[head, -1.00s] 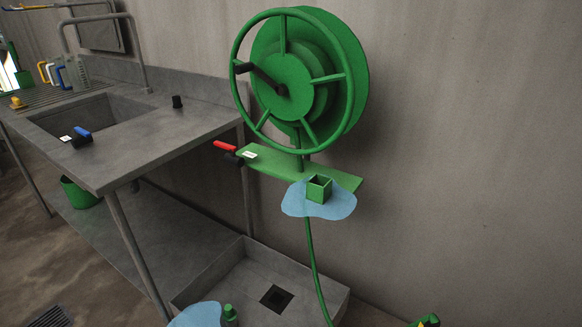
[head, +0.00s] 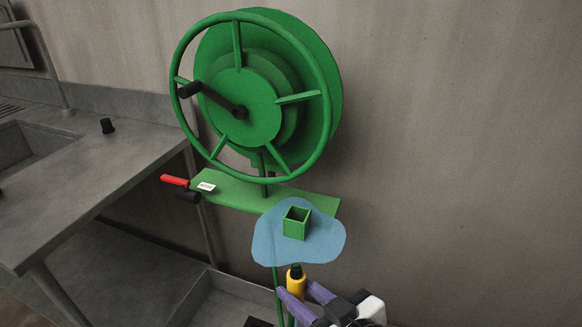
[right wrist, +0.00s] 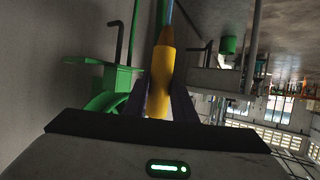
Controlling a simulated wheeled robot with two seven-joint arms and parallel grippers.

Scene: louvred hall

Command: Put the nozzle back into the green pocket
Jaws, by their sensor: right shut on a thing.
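My right gripper (head: 300,290), with purple fingers, is shut on the yellow nozzle (head: 296,279), which has a dark tip pointing up. The nozzle is held below the pocket in the head view, apart from it. The nozzle also fills the middle of the right wrist view (right wrist: 161,75), between the fingers. My left gripper is not in view.
A green hose reel (head: 255,105) with a crank stands above the green shelf plate (head: 235,192). A red-handled valve (head: 175,180) is at the plate's left end. A grey sink counter (head: 95,180) stands at left. The wall side at right is clear.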

